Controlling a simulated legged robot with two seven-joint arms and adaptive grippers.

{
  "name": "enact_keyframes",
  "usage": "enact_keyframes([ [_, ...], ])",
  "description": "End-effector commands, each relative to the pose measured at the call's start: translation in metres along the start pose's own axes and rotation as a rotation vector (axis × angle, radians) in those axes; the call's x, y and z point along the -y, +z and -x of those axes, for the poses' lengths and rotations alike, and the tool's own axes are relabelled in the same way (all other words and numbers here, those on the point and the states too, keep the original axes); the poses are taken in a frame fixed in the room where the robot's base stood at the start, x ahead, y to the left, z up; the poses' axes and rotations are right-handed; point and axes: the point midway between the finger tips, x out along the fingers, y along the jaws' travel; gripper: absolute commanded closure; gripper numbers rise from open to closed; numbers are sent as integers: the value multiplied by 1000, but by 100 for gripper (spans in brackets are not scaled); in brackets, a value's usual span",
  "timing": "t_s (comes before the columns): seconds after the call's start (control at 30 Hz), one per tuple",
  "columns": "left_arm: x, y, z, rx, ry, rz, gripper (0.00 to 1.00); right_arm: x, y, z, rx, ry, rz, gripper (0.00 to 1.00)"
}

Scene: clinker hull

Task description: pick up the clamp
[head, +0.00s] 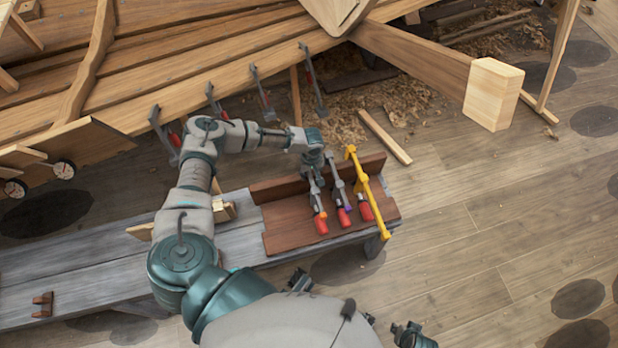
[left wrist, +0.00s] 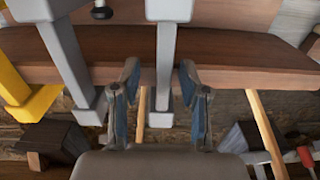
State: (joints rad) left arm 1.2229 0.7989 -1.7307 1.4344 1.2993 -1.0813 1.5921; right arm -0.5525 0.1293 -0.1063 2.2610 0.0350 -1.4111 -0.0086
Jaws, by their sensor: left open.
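Several clamps stand in a row on a brown wooden ledge (head: 280,229) on the bench. The leftmost clamp (head: 317,207) in the head view is grey with a red handle. A second grey clamp (head: 339,195) stands beside it, then a yellow clamp (head: 365,188). My left gripper (head: 314,167) is at the top of the leftmost clamp. In the left wrist view my left gripper (left wrist: 158,105) is open, its blue-padded fingers on either side of the leftmost clamp's grey bar (left wrist: 165,75), with a gap visible.
The second grey clamp (left wrist: 66,55) and the yellow clamp (left wrist: 28,108) are close beside my left gripper. The clinker hull (head: 190,90) with more clamps (head: 262,93) along its edge lies behind. The floor (head: 480,230) at right is clear.

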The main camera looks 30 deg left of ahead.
Motion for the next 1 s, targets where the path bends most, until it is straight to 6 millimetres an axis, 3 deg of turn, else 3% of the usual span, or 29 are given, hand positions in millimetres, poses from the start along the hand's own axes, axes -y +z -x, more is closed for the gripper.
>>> enact_keyframes([
  [0.03,1,-1,0,1,1,1,61,0,0,0,0,2,0,60],
  [0.2,6,-6,-2,7,7,3,100,7,-2,1,3,10,1,60],
  [1.0,15,-14,-1,2,-2,10,100,4,-2,2,0,15,6,60],
])
